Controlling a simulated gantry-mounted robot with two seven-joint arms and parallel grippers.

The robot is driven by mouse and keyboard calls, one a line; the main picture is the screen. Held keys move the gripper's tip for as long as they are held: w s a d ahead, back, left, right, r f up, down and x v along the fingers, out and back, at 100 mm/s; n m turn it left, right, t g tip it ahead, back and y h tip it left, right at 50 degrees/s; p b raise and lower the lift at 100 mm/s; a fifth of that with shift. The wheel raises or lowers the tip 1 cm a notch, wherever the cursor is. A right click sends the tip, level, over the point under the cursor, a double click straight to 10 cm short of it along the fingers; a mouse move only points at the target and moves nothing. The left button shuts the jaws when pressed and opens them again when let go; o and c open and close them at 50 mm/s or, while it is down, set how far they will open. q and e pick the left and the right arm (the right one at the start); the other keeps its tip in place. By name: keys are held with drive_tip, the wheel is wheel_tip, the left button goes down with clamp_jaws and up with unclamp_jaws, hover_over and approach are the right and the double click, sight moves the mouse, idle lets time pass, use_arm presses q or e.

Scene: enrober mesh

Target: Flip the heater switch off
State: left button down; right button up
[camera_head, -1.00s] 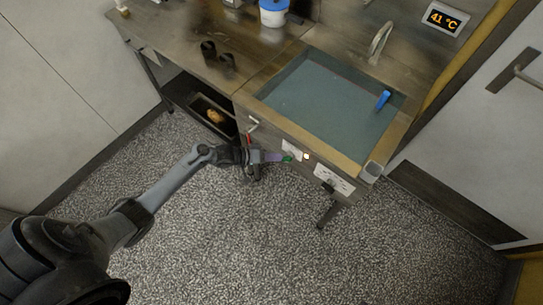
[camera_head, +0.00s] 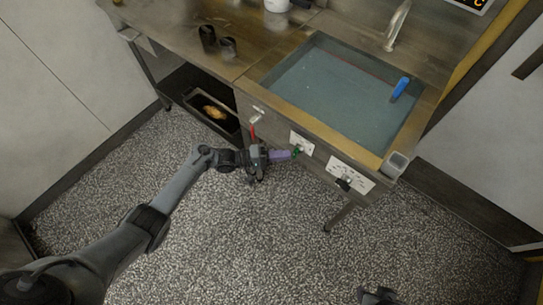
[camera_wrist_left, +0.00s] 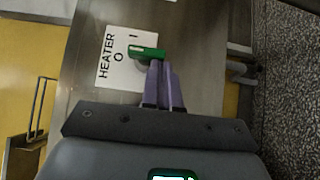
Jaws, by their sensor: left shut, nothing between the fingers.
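The heater switch is a green lever (camera_wrist_left: 147,53) on a white plate (camera_wrist_left: 118,66) marked HEATER, with I and O, in the left wrist view. In the head view the plate (camera_head: 301,141) is on the front of the sink cabinet. My left gripper (camera_wrist_left: 162,66) is shut and empty, its purple fingertips right at the lever; I cannot tell whether they touch it. In the head view the left gripper (camera_head: 290,154) reaches the plate from the left. The tips partly hide the switch, and I cannot tell which mark it points to. A dark shape at the bottom edge looks like my right gripper (camera_head: 376,296).
A second white plate (camera_head: 350,177) with a black knob is to the right. A red lever (camera_head: 252,132) is to the left. Above is a water-filled basin (camera_head: 340,85) with a blue object (camera_head: 400,88). The speckled floor in front is clear.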

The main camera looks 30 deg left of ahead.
use_arm(q)
drive_tip(key=shift+d+h+b, duration=0.1)
drive_tip(key=shift+h+b, duration=0.2)
use_arm(e)
drive_tip(key=shift+w+a+f, duration=0.2)
drive_tip(key=shift+a+f, duration=0.05)
drive_tip(key=shift+f, duration=0.25)
use_arm(q)
drive_tip(key=shift+f, duration=0.1)
use_arm(e)
drive_tip(key=shift+d, duration=0.1)
use_arm(q)
drive_tip(key=w+a+v, duration=0.1)
drive_tip(key=w+v, duration=0.1)
drive_tip(key=v, duration=1.1)
drive_tip(key=shift+w+a+r, duration=0.15)
drive_tip(key=shift+a+r, duration=0.05)
drive_tip(key=shift+r, duration=0.1)
use_arm(e)
drive_tip(key=shift+a+r, duration=0.15)
drive_tip(key=shift+a, duration=0.4)
drive_tip(key=shift+w+d, duration=0.1)
